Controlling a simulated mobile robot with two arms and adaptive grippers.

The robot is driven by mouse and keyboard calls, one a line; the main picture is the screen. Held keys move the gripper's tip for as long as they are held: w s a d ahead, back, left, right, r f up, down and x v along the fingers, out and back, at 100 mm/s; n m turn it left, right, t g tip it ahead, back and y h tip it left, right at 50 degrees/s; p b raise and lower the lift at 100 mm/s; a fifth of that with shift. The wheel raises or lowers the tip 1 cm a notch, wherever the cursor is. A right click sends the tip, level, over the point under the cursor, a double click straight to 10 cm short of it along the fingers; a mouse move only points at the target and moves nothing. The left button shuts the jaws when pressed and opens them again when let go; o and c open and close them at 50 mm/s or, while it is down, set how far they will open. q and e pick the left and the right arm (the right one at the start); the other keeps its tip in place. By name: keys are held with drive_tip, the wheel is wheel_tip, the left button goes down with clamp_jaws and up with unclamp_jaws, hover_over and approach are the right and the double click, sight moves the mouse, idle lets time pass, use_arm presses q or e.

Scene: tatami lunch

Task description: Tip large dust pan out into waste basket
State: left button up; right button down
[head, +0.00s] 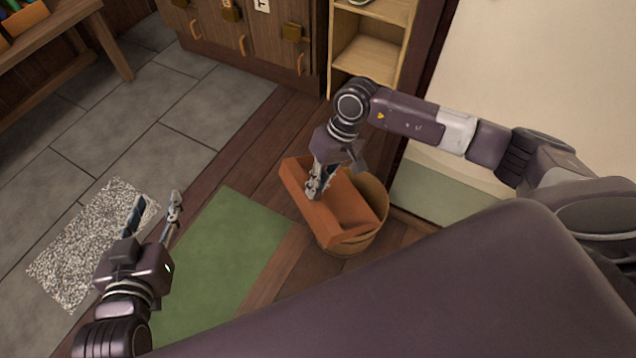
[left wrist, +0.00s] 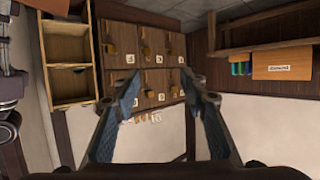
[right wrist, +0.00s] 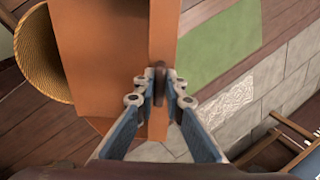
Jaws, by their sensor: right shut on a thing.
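My right gripper (head: 314,190) is shut on the dust pan's grip. In the right wrist view the dust pan (right wrist: 105,50) fills the middle, with the fingers (right wrist: 162,88) closed on a dark part of it. The basket (right wrist: 40,55) shows there at the left. The basket's inside is mostly hidden, and I cannot tell what the dust pan holds. My left gripper (head: 157,207) is open and empty, above the floor to the left.
A green mat (head: 225,250) lies left of the basket, and a speckled grey mat (head: 90,240) lies on the stone tiles. Wooden cabinets (head: 245,45) and an open shelf (head: 370,55) stand at the back. A wooden table (head: 60,40) is at the upper left.

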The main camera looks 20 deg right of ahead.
sight(303, 203)
drive_tip(key=shift+a+f+h+p, duration=0.15)
drive_tip(key=shift+a+h+p, duration=0.55)
drive_tip(key=shift+p, duration=0.2)
drive_tip(key=shift+s+a+f+h+p, duration=0.1)
drive_tip(key=shift+a+f+h+p, duration=0.1)
drive_tip(key=shift+a+h+p, duration=0.3)
drive_tip(key=shift+s+a+f+h+p, duration=0.1)
drive_tip(key=shift+a+f+h+p, duration=0.1)
drive_tip(key=shift+a+h+p, duration=0.3)
use_arm(q)
drive_tip(key=s+a+f+g+y, duration=0.1)
drive_tip(key=s+a+f+g, duration=0.2)
drive_tip(key=s+f+g, duration=0.2)
drive_tip(key=s+a+f+g+y, duration=0.1)
drive_tip(key=s+a+f+g, duration=0.2)
drive_tip(key=s, duration=0.9)
drive_tip(key=shift+s+f+n+g+y, duration=0.25)
drive_tip(key=shift+f+g, duration=0.65)
drive_tip(key=shift+f, duration=0.95)
use_arm(e)
drive_tip(key=shift+a+f+h, duration=0.2)
drive_tip(key=shift+a+h, duration=0.15)
drive_tip(key=shift+h, duration=0.05)
use_arm(q)
drive_tip(key=shift+w, duration=0.1)
